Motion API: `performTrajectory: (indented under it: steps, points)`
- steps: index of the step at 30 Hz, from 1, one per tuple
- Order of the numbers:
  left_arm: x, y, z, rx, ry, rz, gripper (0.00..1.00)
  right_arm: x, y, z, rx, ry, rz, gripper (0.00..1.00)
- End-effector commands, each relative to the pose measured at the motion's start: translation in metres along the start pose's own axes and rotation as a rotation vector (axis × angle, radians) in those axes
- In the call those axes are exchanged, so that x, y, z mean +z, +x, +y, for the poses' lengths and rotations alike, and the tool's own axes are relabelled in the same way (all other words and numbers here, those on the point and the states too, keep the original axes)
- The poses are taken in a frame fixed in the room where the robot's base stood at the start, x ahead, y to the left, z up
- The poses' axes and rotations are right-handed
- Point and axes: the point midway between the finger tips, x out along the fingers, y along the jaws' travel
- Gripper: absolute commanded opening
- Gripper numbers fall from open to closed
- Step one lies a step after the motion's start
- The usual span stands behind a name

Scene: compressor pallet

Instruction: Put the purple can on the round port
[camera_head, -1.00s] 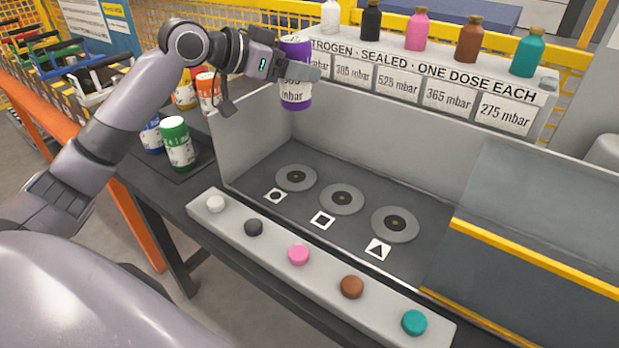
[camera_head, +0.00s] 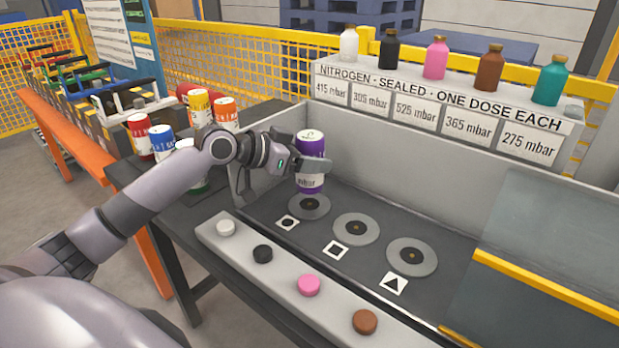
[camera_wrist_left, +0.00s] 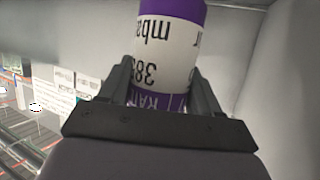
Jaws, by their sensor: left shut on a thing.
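The purple can (camera_head: 311,150) has a white label band and stands upright in my left gripper (camera_head: 312,166). It is just above or at the port marked with a circle (camera_head: 309,207), the leftmost of three round grey ports; I cannot tell whether it touches. In the left wrist view the can (camera_wrist_left: 170,50) sits between the two fingers of my left gripper (camera_wrist_left: 165,85), which are shut on it. The port marked with a square (camera_head: 355,229) and the port marked with a triangle (camera_head: 411,257) are bare. My right gripper is not in view.
The grey bin wall (camera_head: 410,165) rises behind the ports. A button bar (camera_head: 285,285) runs in front. Several cans, including a yellow one (camera_head: 200,107), stand left behind my arm. Small bottles, one pink (camera_head: 435,58), stand on the labelled shelf. A yellow-edged cover (camera_head: 550,250) is at right.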

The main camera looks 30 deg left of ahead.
Motion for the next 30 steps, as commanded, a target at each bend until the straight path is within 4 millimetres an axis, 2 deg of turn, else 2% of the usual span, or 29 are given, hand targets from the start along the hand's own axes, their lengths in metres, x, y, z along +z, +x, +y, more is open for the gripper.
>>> performTrajectory:
  steps: [4, 10, 20, 21, 23, 30]
  points:
    - [0.010, 0.004, 0.000, 0.000, -0.001, 0.001, 0.20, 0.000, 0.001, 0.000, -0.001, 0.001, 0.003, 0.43]
    - [0.038, 0.016, 0.000, 0.000, -0.002, 0.002, 0.20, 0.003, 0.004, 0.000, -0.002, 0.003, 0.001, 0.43]
    - [0.041, 0.017, 0.000, -0.001, 0.001, 0.003, 0.20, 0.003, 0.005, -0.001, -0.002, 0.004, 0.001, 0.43]
    - [0.042, 0.017, 0.000, 0.000, 0.000, -0.001, 0.70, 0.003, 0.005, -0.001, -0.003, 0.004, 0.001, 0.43]
    - [0.042, 0.017, 0.000, 0.000, 0.000, -0.001, 0.89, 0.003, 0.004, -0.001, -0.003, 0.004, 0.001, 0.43]
    - [0.042, 0.017, 0.000, 0.000, 0.000, -0.001, 0.89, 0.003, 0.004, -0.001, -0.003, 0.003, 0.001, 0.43]
